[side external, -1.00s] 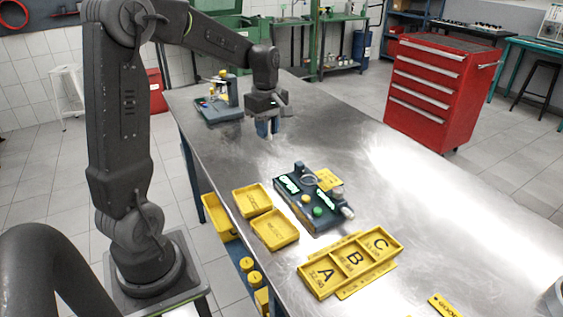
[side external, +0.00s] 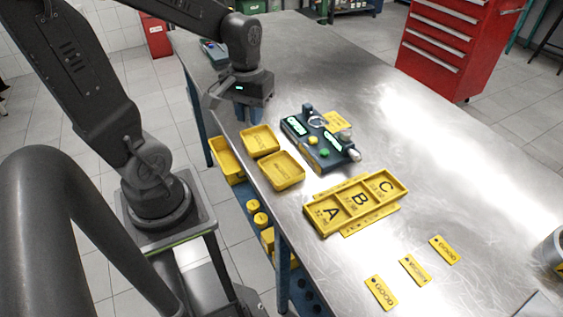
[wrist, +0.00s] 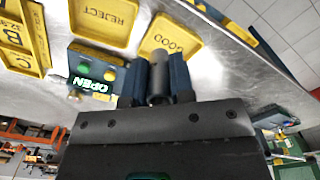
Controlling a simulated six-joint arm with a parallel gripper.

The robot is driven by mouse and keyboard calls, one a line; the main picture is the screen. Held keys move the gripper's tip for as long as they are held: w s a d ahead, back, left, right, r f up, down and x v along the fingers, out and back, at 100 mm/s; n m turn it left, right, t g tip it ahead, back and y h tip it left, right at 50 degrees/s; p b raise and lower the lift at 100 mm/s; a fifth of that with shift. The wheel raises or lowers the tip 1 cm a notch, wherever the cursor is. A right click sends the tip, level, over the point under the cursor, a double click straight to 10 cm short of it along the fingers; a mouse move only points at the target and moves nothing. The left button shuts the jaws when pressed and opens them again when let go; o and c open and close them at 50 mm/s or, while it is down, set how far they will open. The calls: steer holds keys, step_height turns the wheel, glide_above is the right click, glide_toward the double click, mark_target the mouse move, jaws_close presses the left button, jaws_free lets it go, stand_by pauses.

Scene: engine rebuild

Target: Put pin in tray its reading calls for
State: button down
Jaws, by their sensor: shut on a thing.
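My gripper (side external: 248,112) hangs over the table just beyond the yellow trays. In the wrist view its two blue fingers (wrist: 159,74) are shut on a grey cylindrical pin (wrist: 157,88). In the side view the pin cannot be made out. In the side view the GOOD tray (side external: 247,137) is the farther one and the REJECT tray (side external: 269,178) the closer. The dark gauge (side external: 309,153) has lit displays, one reading OPEN in the wrist view (wrist: 93,86).
A yellow A/B/C tray (side external: 325,232) stands at the front of the table. Several yellow tags (side external: 414,270) lie nearer the camera. A small fixture (side external: 212,52) at the back is partly hidden by my arm.

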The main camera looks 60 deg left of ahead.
glide_above(282, 171)
step_height(282, 171, down, 5)
steer(key=shift+f, duration=2.05)
steer(key=shift+f, duration=0.2)
steer(key=c, duration=1)
jaws_free()
